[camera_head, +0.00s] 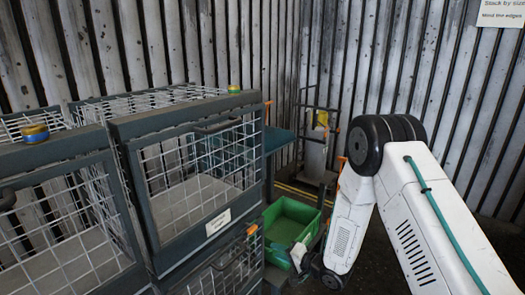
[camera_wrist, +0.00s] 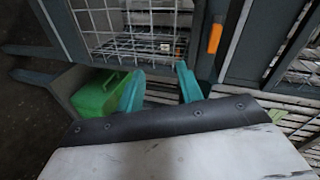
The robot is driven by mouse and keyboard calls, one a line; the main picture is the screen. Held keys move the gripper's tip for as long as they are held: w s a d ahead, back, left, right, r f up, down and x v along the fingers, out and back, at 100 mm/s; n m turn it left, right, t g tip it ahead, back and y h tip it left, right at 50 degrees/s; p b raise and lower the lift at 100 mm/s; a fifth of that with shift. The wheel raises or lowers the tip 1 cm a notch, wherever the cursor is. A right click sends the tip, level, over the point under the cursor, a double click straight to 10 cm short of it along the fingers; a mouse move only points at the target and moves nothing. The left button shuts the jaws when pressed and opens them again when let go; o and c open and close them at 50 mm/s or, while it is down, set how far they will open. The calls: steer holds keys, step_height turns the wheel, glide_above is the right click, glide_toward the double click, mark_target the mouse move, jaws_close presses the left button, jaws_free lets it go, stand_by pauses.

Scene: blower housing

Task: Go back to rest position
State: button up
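My gripper (camera_wrist: 160,86) shows in the wrist view as two teal fingers, spread apart with nothing seen between them. In the head view my white arm reaches down at the right, and its lower end is beside the green bin (camera_head: 291,221). The fingers are hard to make out there. The green bin also shows in the wrist view (camera_wrist: 92,97), just left of the fingers and partly hidden by them.
Wire cages with dark frames (camera_head: 186,180) fill the left and middle. Small yellow-topped rolls (camera_head: 35,133) sit on them. A cart with a pale cylinder (camera_head: 315,153) stands at the back by the corrugated wall (camera_head: 390,60). Floor beyond the bin looks clear.

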steer(key=s+d+f+n+g+h, duration=0.2)
steer(key=d+f+n+g+h, duration=0.1)
steer(key=d+h, duration=0.45)
steer(key=s+d+r+n+g+h, duration=0.2)
steer(key=s+d+r+g+h, duration=0.2)
steer(key=s+d+r, duration=0.7)
steer(key=s+d+r+g, duration=0.1)
steer(key=s+r, duration=2.6)
steer(key=shift+d+r+n, duration=0.15)
steer(key=shift+n, duration=0.25)
steer(key=shift+c, duration=0.3)
